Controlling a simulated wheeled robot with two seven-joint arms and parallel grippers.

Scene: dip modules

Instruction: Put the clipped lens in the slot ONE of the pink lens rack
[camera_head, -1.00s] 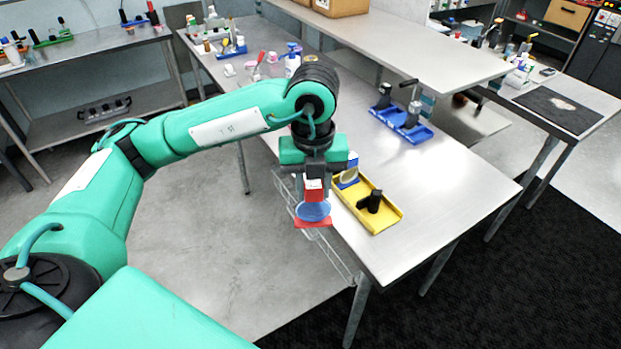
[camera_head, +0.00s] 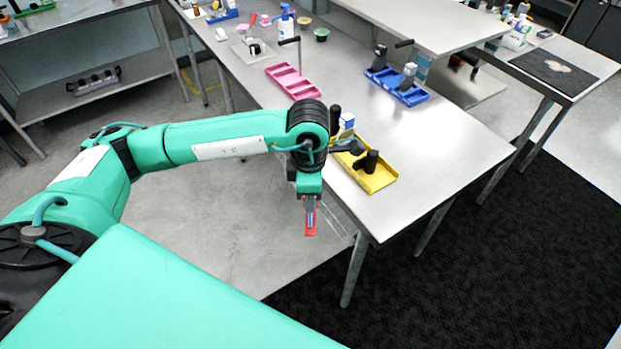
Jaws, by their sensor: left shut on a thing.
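The pink lens rack (camera_head: 287,80) lies on the steel table, left of the blue rack, with a dark-handled upright post beside its far end. Its slots look empty; no slot labels are legible. My left gripper (camera_head: 309,200) points down, shut on the clipped lens (camera_head: 311,221). The lens hangs below the fingers, edge-on, showing a thin red and blue strip. In the picture it is beyond the table's left edge, below and apart from the pink rack. My right gripper is not in view.
A yellow rack (camera_head: 382,181) with black parts and a small box stands close right of my left wrist. A blue rack (camera_head: 412,99) with upright posts stands farther back. Bottles and cups stand behind the pink rack. The table's right front is clear.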

